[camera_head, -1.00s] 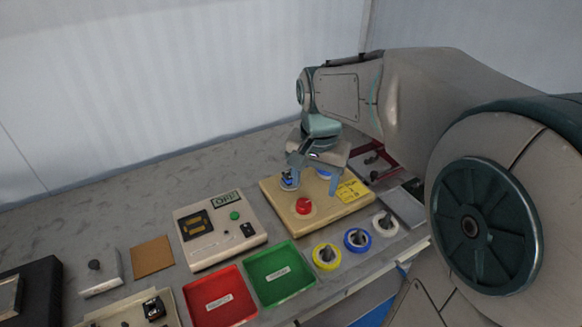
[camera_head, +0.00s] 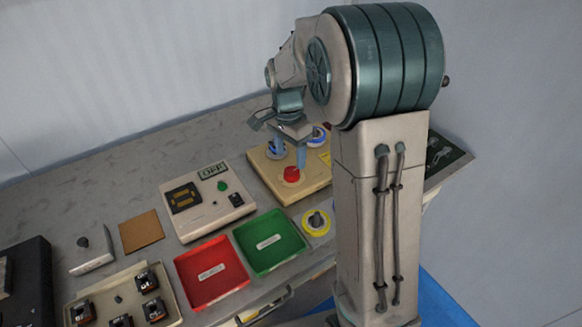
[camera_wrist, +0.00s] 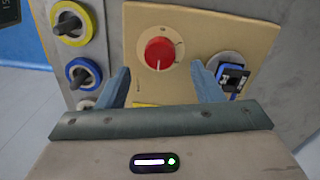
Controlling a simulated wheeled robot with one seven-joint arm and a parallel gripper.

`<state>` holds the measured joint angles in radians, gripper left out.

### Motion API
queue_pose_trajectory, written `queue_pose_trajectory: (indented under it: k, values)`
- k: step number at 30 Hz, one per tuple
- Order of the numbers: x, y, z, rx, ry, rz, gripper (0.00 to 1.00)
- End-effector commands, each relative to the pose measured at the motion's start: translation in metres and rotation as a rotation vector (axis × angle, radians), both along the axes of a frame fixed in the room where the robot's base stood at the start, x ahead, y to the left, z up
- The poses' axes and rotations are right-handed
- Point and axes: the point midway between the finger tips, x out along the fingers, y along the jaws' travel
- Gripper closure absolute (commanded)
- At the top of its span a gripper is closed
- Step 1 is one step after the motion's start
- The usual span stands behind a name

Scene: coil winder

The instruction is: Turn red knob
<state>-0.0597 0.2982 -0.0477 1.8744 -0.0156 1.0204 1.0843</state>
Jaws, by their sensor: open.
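The red knob (camera_head: 291,174) stands on the tan board (camera_head: 268,178) on the bench. In the wrist view the red knob (camera_wrist: 160,53) is a round dial with a pale pointer line, in the upper middle of the board (camera_wrist: 210,32). My gripper (camera_head: 288,160) is above the knob, its fingers pointing down. In the wrist view my gripper (camera_wrist: 160,82) is open, one blue finger on each side and the knob lying between and beyond the tips. No contact with the knob shows.
A control box (camera_head: 210,203) with a green button and an OFF display is left of the board. Green (camera_head: 270,242) and red (camera_head: 212,274) trays lie in front. A yellow spool (camera_head: 316,222) stands nearby. My arm hides the bench to the right.

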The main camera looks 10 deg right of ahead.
Motion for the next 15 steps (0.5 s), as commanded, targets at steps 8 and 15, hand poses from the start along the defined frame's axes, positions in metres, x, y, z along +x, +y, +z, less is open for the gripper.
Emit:
queue_pose_trajectory:
  k: [8, 15]
  values:
    - [-0.002, -0.001, -0.044, 0.0, 0.002, 0.001, 0.4]
    - [-0.003, -0.001, -0.053, 0.001, -0.001, 0.002, 0.4]
